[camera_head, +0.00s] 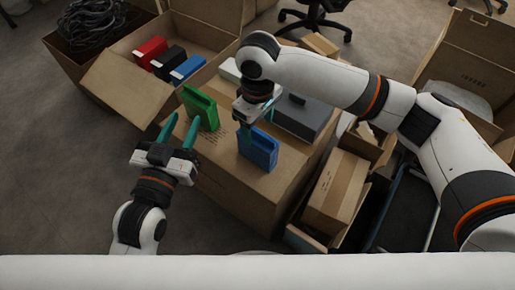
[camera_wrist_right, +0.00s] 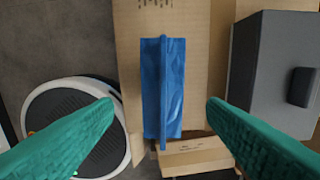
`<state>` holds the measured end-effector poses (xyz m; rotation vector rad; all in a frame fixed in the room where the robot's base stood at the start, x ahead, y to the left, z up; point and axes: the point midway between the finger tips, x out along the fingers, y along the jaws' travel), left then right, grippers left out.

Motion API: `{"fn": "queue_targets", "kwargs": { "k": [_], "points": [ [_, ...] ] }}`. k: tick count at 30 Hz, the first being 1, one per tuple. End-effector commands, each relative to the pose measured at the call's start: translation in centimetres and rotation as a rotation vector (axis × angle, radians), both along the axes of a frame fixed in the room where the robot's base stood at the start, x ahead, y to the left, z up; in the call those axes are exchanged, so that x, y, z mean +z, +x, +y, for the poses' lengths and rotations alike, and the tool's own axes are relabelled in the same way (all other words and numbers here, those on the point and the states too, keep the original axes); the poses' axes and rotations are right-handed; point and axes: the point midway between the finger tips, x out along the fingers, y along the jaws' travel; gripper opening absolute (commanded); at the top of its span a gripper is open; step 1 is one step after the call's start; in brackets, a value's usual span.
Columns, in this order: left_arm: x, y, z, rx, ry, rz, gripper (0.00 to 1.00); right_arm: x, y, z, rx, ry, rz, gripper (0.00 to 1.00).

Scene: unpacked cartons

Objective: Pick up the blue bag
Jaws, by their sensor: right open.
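The blue bag (camera_head: 258,150) stands upright on top of a closed brown carton (camera_head: 235,190). In the right wrist view the blue bag (camera_wrist_right: 163,90) shows from above as a narrow upright ridge with its sides spreading out. My right gripper (camera_head: 244,122) is over the bag, its head partly hiding the bag's far side. In the wrist view its teal fingers (camera_wrist_right: 160,106) are wide apart, one on each side of the bag, with nothing between them at the tips; I cannot tell how high above it they are. My left gripper (camera_head: 180,130) is open and empty, left of the carton.
A green bag (camera_head: 201,107) and a dark grey case (camera_head: 302,116) stand on the same carton. An open carton (camera_head: 125,90) with red, black and blue items is at the back left. More cartons (camera_head: 337,190) crowd the right. The floor (camera_head: 60,190) at left is clear.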

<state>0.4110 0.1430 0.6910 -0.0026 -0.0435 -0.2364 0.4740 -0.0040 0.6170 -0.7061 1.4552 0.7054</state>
Motion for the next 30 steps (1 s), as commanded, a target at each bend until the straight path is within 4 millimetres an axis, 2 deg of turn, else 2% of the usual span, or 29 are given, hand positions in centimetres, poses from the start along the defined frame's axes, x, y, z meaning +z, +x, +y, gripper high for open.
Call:
{"fn": "queue_targets", "kwargs": {
  "k": [3,11,14,24,30],
  "points": [
    [1.2,0.0,-0.2,-0.005,-0.022,-0.082,0.36,-0.9,0.0,0.0,0.0,0.001,-0.001,0.66],
    [2.7,-0.2,-0.4,-0.011,-0.049,-0.183,0.36,-1.8,0.1,0.0,0.0,0.0,-0.001,0.66],
    [4.1,-0.6,-0.6,-0.017,-0.075,-0.281,0.36,-2.6,0.2,0.0,0.0,-0.001,-0.001,0.66],
    [9.1,-3.6,-0.5,-0.037,-0.183,-0.661,0.36,-5.4,0.4,0.1,0.0,0.001,-0.001,0.66],
    [10.5,-5.1,-0.4,-0.043,-0.22,-0.785,0.36,-6.3,0.4,0.1,0.001,0.0,-0.001,0.66]
  ]
}}
